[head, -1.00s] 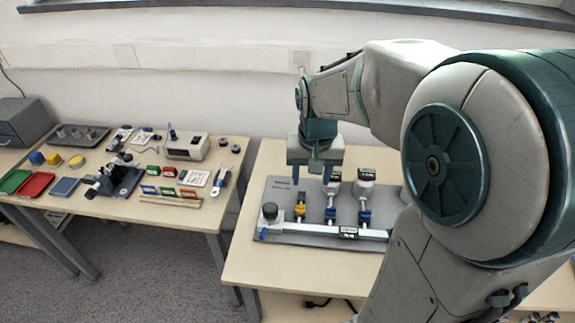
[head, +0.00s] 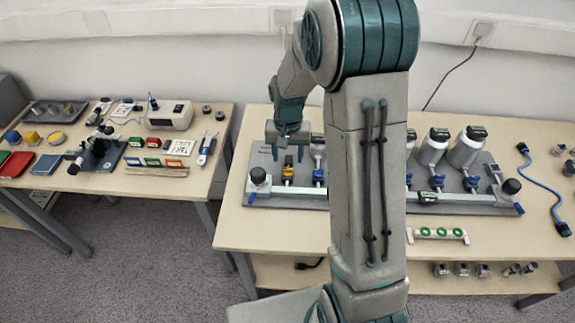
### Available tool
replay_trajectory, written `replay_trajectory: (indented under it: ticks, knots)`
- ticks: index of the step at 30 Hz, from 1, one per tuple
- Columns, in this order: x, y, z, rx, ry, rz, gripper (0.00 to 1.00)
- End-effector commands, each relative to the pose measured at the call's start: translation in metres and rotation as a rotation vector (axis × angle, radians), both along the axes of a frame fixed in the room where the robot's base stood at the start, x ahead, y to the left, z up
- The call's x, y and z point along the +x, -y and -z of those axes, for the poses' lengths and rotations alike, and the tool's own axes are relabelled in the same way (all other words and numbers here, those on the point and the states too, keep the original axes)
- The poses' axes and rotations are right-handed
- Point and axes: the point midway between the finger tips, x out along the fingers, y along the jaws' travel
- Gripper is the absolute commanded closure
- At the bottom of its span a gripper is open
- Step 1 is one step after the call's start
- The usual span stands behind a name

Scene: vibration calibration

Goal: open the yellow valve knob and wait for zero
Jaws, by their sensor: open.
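The yellow valve knob (head: 289,161) is at the left end of the row of valves on a grey rig plate (head: 262,157). Small dark parts lie just below it, on the line of a pale horizontal pipe (head: 300,190). My gripper (head: 284,150) points down over the left part of the plate, open, with its fingers just above and around the yellow knob in the picture. I cannot tell whether they touch it. A blue-handled valve (head: 319,175) stands to the right of the yellow one. My arm hides the middle of the rig. The display readings are too small to read.
Silver canisters with dark gauges (head: 467,146) stand at the rig's right side. Black knobs (head: 258,175) cap the pipe's ends. A white holder with green rings (head: 437,235) lies in front. A blue cable (head: 540,180) lies at the right. A second table (head: 130,182) stands left.

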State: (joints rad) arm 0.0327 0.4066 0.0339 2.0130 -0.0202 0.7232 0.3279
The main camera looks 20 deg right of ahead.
Motion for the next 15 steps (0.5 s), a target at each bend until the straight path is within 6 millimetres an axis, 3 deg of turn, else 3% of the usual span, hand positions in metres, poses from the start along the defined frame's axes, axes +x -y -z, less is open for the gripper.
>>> replay_trajectory:
  ticks: [6,15]
  knots:
    - [-0.001,0.0,0.037,0.0,-0.003,-0.001,0.5]
    - [0.0,0.0,0.051,0.0,0.001,0.0,0.5]
